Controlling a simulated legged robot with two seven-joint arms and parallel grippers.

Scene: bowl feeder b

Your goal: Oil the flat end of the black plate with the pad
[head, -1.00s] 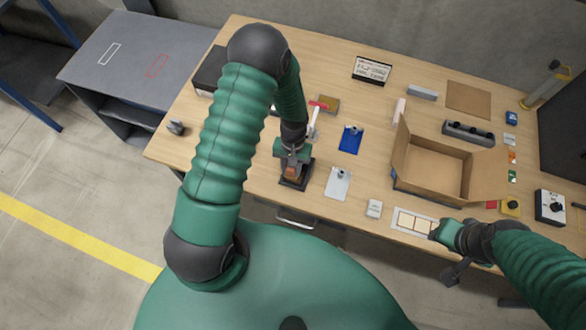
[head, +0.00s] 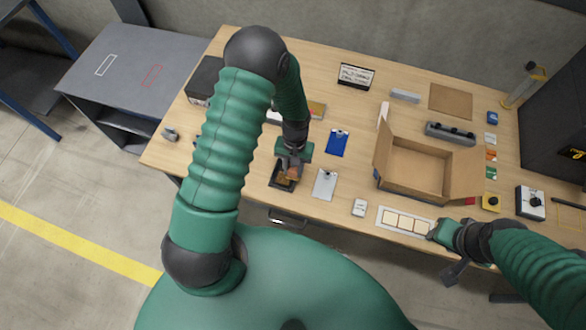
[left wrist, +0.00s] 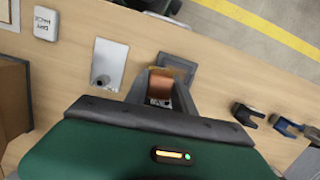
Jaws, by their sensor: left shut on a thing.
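My left gripper (head: 289,172) points down and is shut on an orange-brown block, which I take for the pad (left wrist: 165,84). It is over a dark square piece with a raised-looking border (left wrist: 176,67), at the front edge of the table. In the head view this dark piece (head: 279,182) is partly hidden by the gripper. I cannot tell if it is the black plate or a shallow tray, nor whether the pad touches it. My right gripper (head: 436,232) is beside a white strip with cream squares; its fingers are unclear.
A silver plate (head: 325,184) and a blue plate (head: 338,143), each with a knob, lie right of the left gripper. An open cardboard box (head: 415,167) stands farther right. Small dark clamp-like parts (head: 170,134) are at the left edge. A white labelled block (head: 359,207) lies in front.

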